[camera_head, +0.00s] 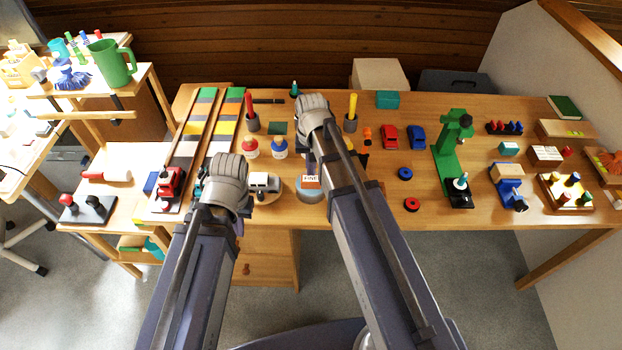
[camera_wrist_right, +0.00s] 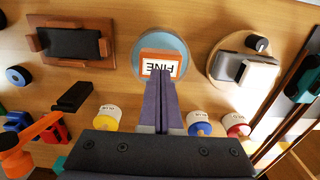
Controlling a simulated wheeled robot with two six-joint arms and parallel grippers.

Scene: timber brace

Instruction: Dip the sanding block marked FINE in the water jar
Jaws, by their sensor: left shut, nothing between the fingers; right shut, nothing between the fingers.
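The sanding block marked FINE (camera_head: 311,181) is orange with a white label. It rests at the round blue-grey jar (camera_head: 309,196) near the table's front edge. In the right wrist view the block (camera_wrist_right: 174,57) lies within the jar's outline (camera_wrist_right: 146,70); how deep it sits, I cannot tell. My right gripper (camera_wrist_right: 161,80) is shut and empty, its fingertips over the label's near edge; contact is unclear.
A grey object sits on the round wooden board (camera_wrist_right: 222,45) beside the jar. A wooden tray (camera_wrist_right: 36,42) holds a dark block on its other side. Labelled paint pots (camera_wrist_right: 107,117) stand near my right gripper. Toy cars (camera_head: 389,137) and a green stand (camera_head: 446,160) are farther right.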

